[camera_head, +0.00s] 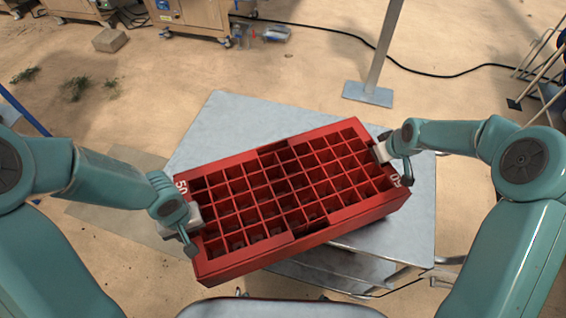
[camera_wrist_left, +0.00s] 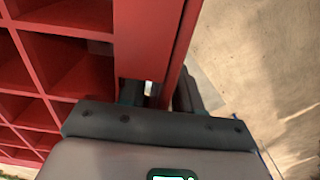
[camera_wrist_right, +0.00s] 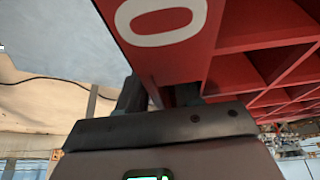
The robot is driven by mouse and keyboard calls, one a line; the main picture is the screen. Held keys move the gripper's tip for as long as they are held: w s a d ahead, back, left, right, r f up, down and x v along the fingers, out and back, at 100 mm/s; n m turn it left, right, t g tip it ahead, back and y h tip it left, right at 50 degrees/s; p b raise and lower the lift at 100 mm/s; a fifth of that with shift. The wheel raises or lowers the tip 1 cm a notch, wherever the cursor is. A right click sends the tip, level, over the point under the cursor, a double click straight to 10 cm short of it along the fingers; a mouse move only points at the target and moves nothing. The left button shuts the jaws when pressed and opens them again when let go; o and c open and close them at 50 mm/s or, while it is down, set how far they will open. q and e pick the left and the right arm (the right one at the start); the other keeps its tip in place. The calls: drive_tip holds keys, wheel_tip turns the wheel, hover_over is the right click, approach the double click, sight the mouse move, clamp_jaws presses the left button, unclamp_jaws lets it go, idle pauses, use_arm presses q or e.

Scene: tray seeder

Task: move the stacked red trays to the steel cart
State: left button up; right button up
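The red trays (camera_head: 309,242) form one long block with many square cells, set at a slant over the grey steel top (camera_head: 225,120). Whether they touch it I cannot tell; how many are stacked is unclear. My left gripper (camera_head: 190,232) is at the left end wall, which also shows in the left wrist view (camera_wrist_left: 150,40), with the fingers (camera_wrist_left: 160,95) on either side of the red edge. My right gripper (camera_head: 393,157) is at the right end wall. In the right wrist view its fingers (camera_wrist_right: 158,95) straddle the red wall (camera_wrist_right: 170,60) below a white "0". Both look shut on the trays.
A grey post (camera_head: 382,50) on a flat base stands behind the steel top, with a black cable on the sandy floor. Wooden cabinets on wheels (camera_head: 190,17) and a brick (camera_head: 110,40) are at the back left. A rack (camera_head: 540,65) stands at the right.

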use_arm(q)
drive_tip(key=o, duration=0.7)
use_arm(e)
drive_tip(key=shift+a, duration=0.15)
use_arm(q)
drive_tip(key=shift+w+d, duration=0.1)
drive_tip(key=shift+d, duration=0.05)
drive_tip(key=shift+r, duration=0.1)
use_arm(e)
drive_tip(key=shift+s+a, duration=0.15)
use_arm(q)
drive_tip(key=shift+c, duration=0.2)
drive_tip(key=shift+r, duration=4)
drive_tip(key=shift+c, duration=0.3)
use_arm(e)
drive_tip(key=shift+o, duration=0.7)
drive_tip(key=shift+v, duration=3.95)
use_arm(q)
drive_tip(key=shift+o, duration=0.2)
